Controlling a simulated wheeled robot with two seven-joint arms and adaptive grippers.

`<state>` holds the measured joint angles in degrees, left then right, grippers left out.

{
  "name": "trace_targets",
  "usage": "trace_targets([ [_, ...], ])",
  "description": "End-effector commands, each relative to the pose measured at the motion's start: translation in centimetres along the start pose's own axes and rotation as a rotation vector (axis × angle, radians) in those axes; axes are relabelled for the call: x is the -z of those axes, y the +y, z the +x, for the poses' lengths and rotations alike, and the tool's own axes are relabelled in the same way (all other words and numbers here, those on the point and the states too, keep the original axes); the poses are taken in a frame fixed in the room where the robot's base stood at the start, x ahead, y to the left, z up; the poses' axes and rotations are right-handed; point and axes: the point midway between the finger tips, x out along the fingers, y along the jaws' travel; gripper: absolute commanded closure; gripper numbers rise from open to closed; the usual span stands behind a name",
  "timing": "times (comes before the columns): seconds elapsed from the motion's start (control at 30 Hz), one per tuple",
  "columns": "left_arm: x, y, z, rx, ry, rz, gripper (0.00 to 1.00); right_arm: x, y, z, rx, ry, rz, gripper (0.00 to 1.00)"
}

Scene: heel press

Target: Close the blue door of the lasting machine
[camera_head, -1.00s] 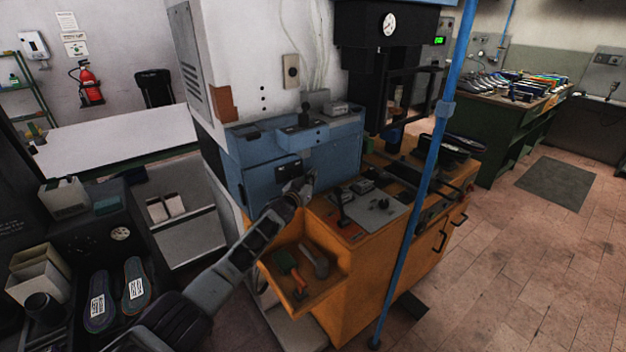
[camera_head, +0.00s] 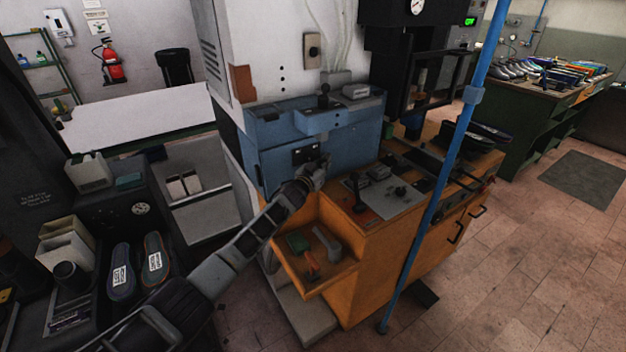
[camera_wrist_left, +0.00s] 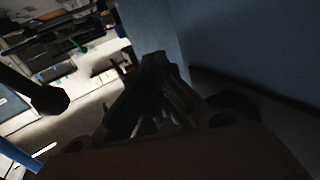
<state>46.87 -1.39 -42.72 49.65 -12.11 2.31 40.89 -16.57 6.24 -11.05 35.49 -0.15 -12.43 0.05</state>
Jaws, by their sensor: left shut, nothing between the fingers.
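My left gripper (camera_head: 319,172) is shut and empty, close to the blue front just below the dark panel. In the left wrist view the shut fingertips (camera_wrist_left: 156,60) lie at or very near a blue surface (camera_wrist_left: 250,40); contact is unclear. My right gripper is not in view.
An orange cabinet (camera_head: 375,255) with an open tool tray (camera_head: 312,288) stands right below my left gripper. A blue post (camera_head: 436,215) rises in front of it. A dark bench with insoles (camera_head: 154,262) is at left.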

Motion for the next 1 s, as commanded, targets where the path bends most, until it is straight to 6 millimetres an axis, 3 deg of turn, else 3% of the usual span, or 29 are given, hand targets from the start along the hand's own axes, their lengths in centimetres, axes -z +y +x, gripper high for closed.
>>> trace_targets([
  [0.03,-0.2,-1.2,-0.5,0.016,-0.006,0.0,1.0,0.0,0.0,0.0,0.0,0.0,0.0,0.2],
  [0.17,-0.3,-1.2,-1.1,0.016,-0.006,-0.001,1.0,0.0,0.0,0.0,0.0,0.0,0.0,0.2],
  [1.0,-0.4,0.2,-6.1,0.001,-0.006,0.002,1.0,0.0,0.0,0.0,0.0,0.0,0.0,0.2],
])
